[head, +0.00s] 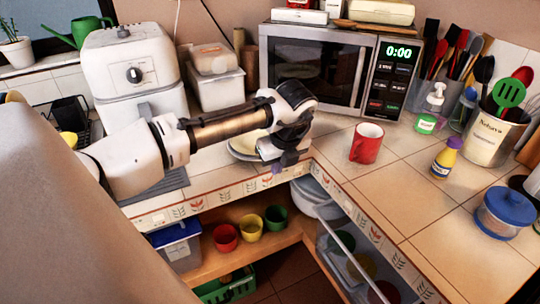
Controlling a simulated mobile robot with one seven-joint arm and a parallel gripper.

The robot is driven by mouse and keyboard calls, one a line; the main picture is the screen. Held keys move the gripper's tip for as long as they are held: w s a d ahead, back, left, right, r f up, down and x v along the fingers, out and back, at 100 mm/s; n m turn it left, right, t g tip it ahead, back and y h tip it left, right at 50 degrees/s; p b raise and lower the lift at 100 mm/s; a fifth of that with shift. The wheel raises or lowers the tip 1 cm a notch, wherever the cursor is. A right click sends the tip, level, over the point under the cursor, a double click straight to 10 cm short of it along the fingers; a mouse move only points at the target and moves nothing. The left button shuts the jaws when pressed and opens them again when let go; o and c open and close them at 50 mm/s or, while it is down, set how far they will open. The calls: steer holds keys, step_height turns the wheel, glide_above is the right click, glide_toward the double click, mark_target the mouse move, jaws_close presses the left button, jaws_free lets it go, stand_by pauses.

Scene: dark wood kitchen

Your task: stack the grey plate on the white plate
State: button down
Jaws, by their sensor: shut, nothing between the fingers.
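Pale, cream-looking plates (241,145) lie on the tiled counter, left of the microwave's front corner. More than one rim seems to show there, one over the other, but my arm hides their right side. I cannot tell which rim is grey and which is white. My gripper (277,168) points down beside the plates, at their right front, near the counter's inner edge. Its fingers are small and dark in this view. It is shut and holds nothing.
A red mug (367,143) stands right of my gripper, before the microwave (315,70). An air fryer (135,75) stands at the left. Below are shelves with bowls. The right counter's middle is clear.

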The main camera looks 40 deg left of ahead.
steer(key=shift+w+a+f+p, duration=0.2)
steer(key=shift+w+a, duration=0.1)
steer(key=shift+a, duration=0.35)
steer(key=shift+w+a+f+p, duration=0.1)
steer(key=shift+w+a+p, duration=0.15)
steer(key=shift+a, duration=0.4)
steer(key=shift+w+a+f+p, duration=0.2)
steer(key=shift+w+a, duration=0.1)
steer(key=shift+a, duration=0.35)
steer(key=a+p, duration=0.1)
steer(key=w+a+p, duration=0.1)
steer(key=shift+w+a+r, duration=0.1)
steer(key=shift+a+r, duration=0.1)
steer(key=shift+a, duration=0.2)
steer(key=shift+w+a+f, duration=0.1)
steer(key=shift+a+f, duration=0.05)
steer(key=shift+a, duration=0.2)
steer(key=shift+d, duration=0.1)
